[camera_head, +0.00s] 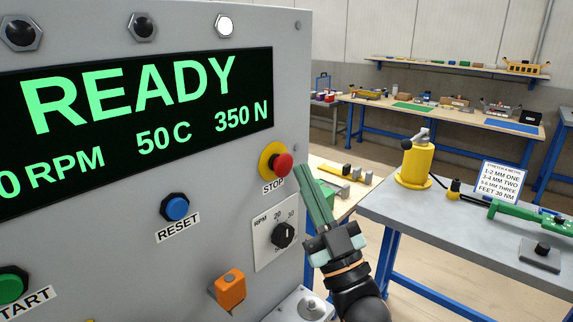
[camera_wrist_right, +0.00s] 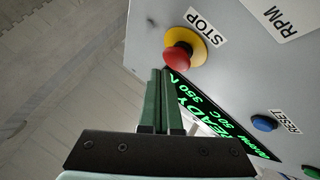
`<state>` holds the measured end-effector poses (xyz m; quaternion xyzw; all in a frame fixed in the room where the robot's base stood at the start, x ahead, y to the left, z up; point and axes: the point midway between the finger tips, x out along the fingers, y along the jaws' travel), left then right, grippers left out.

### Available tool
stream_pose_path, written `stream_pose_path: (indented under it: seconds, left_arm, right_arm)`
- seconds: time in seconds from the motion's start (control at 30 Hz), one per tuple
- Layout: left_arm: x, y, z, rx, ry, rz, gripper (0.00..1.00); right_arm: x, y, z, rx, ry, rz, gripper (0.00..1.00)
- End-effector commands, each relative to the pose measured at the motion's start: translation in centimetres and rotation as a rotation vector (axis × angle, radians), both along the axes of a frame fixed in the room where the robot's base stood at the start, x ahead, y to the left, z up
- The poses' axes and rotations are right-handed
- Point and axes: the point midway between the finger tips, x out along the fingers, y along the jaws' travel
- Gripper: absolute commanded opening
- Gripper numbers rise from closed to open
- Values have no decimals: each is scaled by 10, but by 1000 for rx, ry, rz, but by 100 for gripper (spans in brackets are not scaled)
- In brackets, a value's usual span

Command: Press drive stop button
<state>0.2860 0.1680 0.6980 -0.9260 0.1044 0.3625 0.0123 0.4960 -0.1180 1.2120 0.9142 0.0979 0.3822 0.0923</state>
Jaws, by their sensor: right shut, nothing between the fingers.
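The stop button is a red mushroom button (camera_head: 283,165) on a yellow collar, near the right edge of the grey control panel (camera_head: 215,230). A STOP label is under it. My right gripper (camera_head: 303,170) is shut and empty, with its green fingertips just right of the red button in the head view. In the right wrist view the red button (camera_wrist_right: 177,58) sits just beyond and right of the tips of the shut gripper (camera_wrist_right: 160,72). I cannot tell whether they touch. My left gripper is not in view.
The panel also bears a blue RESET button (camera_head: 175,207), a green START button (camera_head: 10,285), an RPM dial (camera_head: 284,235), an orange switch (camera_head: 230,290) and a display (camera_head: 140,120) reading READY. A grey workbench (camera_head: 440,215) stands at the right.

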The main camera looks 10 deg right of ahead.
Motion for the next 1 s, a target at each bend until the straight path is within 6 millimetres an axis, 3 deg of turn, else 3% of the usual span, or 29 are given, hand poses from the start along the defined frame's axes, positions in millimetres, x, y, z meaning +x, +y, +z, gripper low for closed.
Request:
stream_pose_path:
  seconds: [0.23,0.7,1.0]
  left_arm:
    - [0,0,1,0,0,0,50]
    - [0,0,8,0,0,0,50]
    - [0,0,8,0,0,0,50]
  right_arm:
    - [-4,-3,0,-1,1,-1,0]
    - [-38,-29,0,0,0,0,0]
    - [-39,-31,0,0,0,0,0]
